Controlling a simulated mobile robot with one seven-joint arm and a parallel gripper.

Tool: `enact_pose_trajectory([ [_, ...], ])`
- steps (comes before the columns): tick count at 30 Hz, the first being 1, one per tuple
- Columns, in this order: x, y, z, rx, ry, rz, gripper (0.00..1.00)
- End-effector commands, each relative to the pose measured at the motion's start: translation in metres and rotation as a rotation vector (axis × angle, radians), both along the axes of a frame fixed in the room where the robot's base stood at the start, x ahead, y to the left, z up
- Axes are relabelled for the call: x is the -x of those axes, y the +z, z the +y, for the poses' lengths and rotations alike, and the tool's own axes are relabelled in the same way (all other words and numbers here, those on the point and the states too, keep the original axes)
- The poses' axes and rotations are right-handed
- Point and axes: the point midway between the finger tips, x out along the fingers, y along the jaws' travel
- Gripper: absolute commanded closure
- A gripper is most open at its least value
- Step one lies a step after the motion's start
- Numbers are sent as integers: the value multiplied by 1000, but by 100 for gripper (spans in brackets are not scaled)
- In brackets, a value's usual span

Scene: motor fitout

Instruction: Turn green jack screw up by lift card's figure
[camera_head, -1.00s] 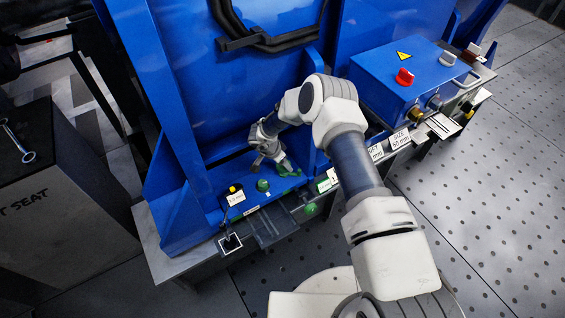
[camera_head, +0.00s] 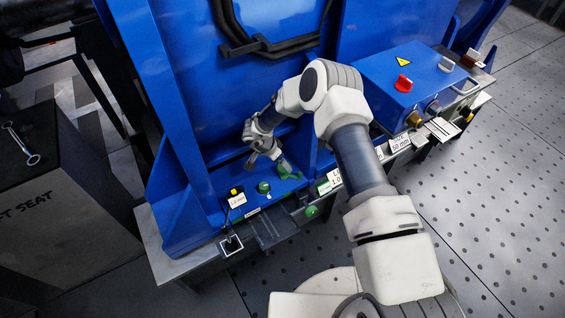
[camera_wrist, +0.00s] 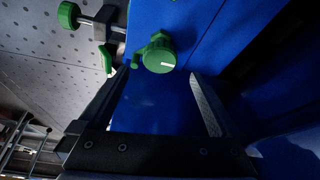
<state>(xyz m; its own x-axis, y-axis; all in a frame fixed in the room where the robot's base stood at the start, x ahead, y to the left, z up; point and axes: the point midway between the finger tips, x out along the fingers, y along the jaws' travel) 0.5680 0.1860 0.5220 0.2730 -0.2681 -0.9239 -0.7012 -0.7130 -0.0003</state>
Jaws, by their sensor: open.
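A round green knob (camera_wrist: 158,55) with a white mark on its face shows in the wrist view, on the blue plate. My gripper (camera_wrist: 155,90) is open, its two dark fingers apart on either side of the view and nothing between them; the knob lies beyond, towards the space between them. In the head view my gripper (camera_head: 266,160) hangs low by the blue wall, close to a green part (camera_head: 288,172). Another green knob (camera_head: 264,187) sits just left of it. A white card (camera_head: 328,183) with a green edge stands to the right; its print is too small to read surely.
A green-ended clamp screw (camera_wrist: 68,15) shows at upper left in the wrist view. A blue box (camera_head: 408,78) with a red knob stands right of my arm. A yellow button with a small card (camera_head: 237,201) is at left. The blue wall is close behind my gripper.

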Motion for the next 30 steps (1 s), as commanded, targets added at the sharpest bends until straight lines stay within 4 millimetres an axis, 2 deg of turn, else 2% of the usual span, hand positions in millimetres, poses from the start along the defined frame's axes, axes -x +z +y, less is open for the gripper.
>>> enact_pose_trajectory([
  [1, 3, 18, 4, 0, 3, -1, 1],
  [6, 15, 57, 15, -1, 0, -1, 1],
  [13, 27, 95, 27, 0, 1, 0, 1],
  [19, 32, 109, 31, 0, 0, 1, 1],
  [30, 33, 110, 32, 0, 0, 1, 1],
])
